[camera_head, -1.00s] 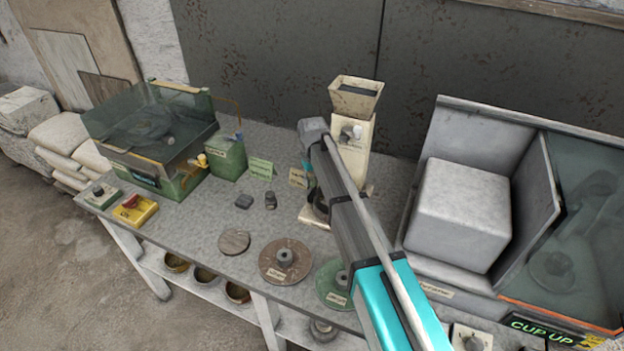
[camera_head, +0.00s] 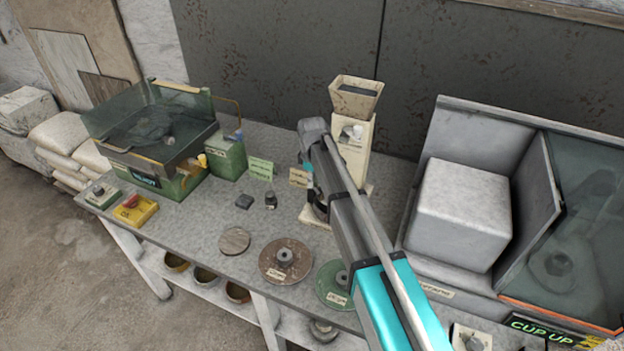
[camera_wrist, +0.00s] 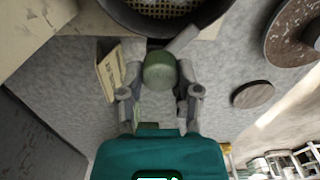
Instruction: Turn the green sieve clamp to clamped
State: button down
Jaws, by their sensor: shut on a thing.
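The green clamp knob (camera_wrist: 160,72), rounded, sits between the fingertips of my gripper (camera_wrist: 160,78) in the wrist view. My gripper is shut on it, one finger on each side. A grey lever or bar beside the knob reaches up and right toward the sieve (camera_wrist: 165,8), which has a dark round rim and yellowish mesh. Only the sieve's near part shows at the top of the wrist view. In the head view my arm covers most of the clamp and sieve, in front of the cream hopper machine (camera_head: 357,105).
A label card (camera_wrist: 110,72) stands left of my gripper, and a flat brown disc (camera_wrist: 253,94) lies right. On the bench are a brown wheel (camera_head: 286,260), a green wheel (camera_head: 335,285) and a small dark block (camera_head: 244,201). A grey cabinet (camera_head: 430,265) stands at right.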

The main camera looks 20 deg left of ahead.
jog(key=n, duration=0.3)
jog(key=shift+n, duration=2.3)
jog(key=shift+c, duration=1.5)
grip_release()
jog(key=shift+m, duration=0.3)
